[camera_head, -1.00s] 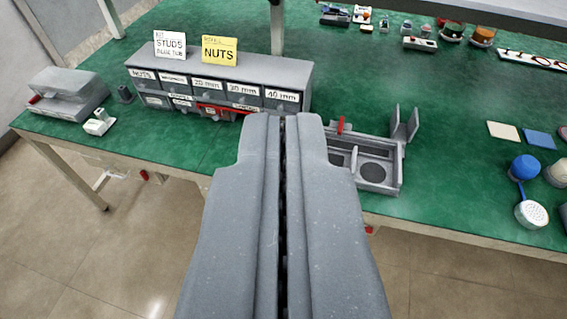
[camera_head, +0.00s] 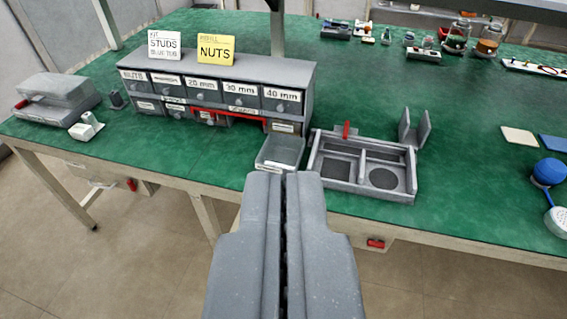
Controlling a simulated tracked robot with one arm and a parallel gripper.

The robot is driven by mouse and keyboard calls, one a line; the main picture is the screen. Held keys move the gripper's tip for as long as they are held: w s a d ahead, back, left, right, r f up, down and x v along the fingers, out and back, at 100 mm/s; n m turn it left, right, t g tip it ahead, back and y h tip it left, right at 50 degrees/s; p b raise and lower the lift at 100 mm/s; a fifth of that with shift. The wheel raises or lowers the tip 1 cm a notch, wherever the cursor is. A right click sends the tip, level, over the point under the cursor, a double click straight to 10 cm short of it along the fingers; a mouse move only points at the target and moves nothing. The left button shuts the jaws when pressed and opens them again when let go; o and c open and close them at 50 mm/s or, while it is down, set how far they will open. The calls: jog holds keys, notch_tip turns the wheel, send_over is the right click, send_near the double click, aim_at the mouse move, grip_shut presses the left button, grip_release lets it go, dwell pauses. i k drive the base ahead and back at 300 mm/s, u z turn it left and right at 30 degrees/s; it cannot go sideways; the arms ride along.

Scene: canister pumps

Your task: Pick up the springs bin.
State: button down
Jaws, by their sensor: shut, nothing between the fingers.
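A grey drawer cabinet (camera_head: 262,68) stands on the green bench, with two rows of labelled bins. The top labels include 20 mm, 30 mm and 40 mm; the lower labels are too small to read surely. I cannot tell which bin is the springs bin. A light grey open bin (camera_head: 281,152) juts out at the cabinet's lower right and looks empty. My gripper (camera_head: 286,176) is shut and empty, its tips just in front of this bin in the picture, hiding its near edge. I cannot tell whether they touch.
A grey divided tray (camera_head: 364,190) with a red lever (camera_head: 346,130) stands right of the bin. A red frame (camera_head: 228,115) crosses the lower row. Signs reading STUDS (camera_head: 166,45) and NUTS (camera_head: 215,49) stand on the cabinet.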

aim_at(282, 154)
jog(key=z, duration=0.05)
jog(key=k, duration=0.6)
jog(key=u, duration=0.3)
jog(key=i, duration=1.15)
jog(key=z, duration=0.5)
jog(key=i, duration=0.85)
jog(key=z, duration=0.7)
